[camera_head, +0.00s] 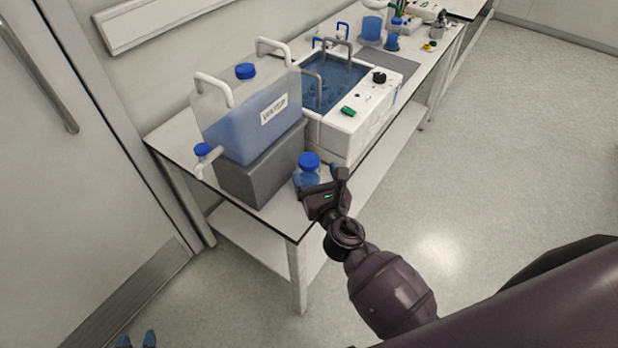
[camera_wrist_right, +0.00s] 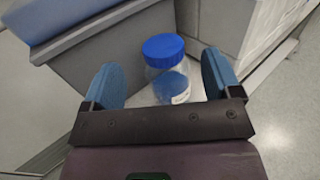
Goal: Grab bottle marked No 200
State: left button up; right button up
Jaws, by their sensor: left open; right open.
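A small clear bottle with a blue cap (camera_head: 309,162) stands on the bench's near corner, beside the grey block. My right gripper (camera_head: 326,190) is right at it and partly hides it in the head view. In the right wrist view the bottle (camera_wrist_right: 164,52) stands between the two blue fingers of the open right gripper (camera_wrist_right: 160,78), with a gap on both sides. Its white label is partly visible, but I cannot read the number. My left gripper (camera_head: 138,340) shows only as two separated blue fingertips at the bottom left, open and empty, far from the bottle.
A large water container (camera_head: 245,118) sits on a grey block (camera_head: 262,170) left of the bottle. A white water bath (camera_head: 350,125) stands behind it. A blue beaker (camera_head: 371,28) and other labware stand farther along the bench. The floor at right is clear.

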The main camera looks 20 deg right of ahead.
aim_at(312, 167)
jog(key=shift+w+f, duration=0.15)
jog(key=shift+w, duration=1.35)
jog(key=shift+w+f, duration=0.1)
jog(key=shift+w, duration=1.4)
jog(key=shift+c, duration=0.3)
grip_shut()
